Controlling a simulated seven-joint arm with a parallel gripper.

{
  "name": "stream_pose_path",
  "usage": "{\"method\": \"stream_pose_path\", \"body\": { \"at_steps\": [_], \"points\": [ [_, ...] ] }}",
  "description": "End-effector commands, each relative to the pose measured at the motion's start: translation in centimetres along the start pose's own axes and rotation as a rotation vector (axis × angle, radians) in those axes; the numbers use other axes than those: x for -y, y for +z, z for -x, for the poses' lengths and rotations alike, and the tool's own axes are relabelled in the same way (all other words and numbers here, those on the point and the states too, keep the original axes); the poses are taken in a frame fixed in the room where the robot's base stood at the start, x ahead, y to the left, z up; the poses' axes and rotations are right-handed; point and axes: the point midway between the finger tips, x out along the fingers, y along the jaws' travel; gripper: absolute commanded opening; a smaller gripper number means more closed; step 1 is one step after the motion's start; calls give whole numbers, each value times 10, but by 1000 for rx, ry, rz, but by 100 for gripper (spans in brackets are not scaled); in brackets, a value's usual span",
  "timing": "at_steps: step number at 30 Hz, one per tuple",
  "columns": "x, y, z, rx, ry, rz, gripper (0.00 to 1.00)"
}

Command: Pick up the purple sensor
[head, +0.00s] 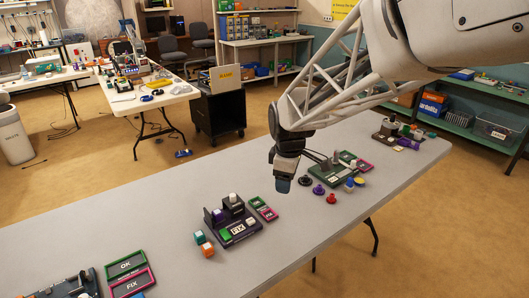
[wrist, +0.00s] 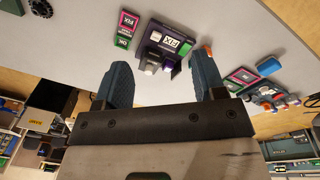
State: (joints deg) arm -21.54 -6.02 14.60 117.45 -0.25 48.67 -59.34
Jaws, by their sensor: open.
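Several purple things show in the head view, and I cannot tell for sure which is the purple sensor. A purple round piece (head: 318,190) lies on the table to the right of my gripper. My gripper (head: 283,186) hangs above the table, pointing down, between that board and the round pieces. In the wrist view its two blue-grey fingers (wrist: 163,76) are apart with nothing held between them. The purple board (wrist: 166,38) shows beyond the fingers in that view.
White-topped black blocks (head: 233,200) stand on the board. Teal and orange cubes (head: 206,248) lie left of it. OK and FIX trays (head: 125,263) are at the front left. A green board (head: 333,170) stands farther right.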

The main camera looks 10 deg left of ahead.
Motion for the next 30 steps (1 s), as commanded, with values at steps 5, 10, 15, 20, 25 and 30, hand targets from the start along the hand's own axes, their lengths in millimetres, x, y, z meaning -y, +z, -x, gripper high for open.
{"method": "stream_pose_path", "body": {
  "at_steps": [5,10,15,20,25,30],
  "points": [
    [-15,-51,-32,5,-21,191,64],
    [-24,-97,-63,7,-40,373,64],
    [-28,-145,-98,7,-57,555,64],
    [-27,-188,-133,7,-75,722,64],
    [-23,-225,-162,4,-88,863,64],
    [-20,-244,-179,2,-94,939,64]
  ]
}}
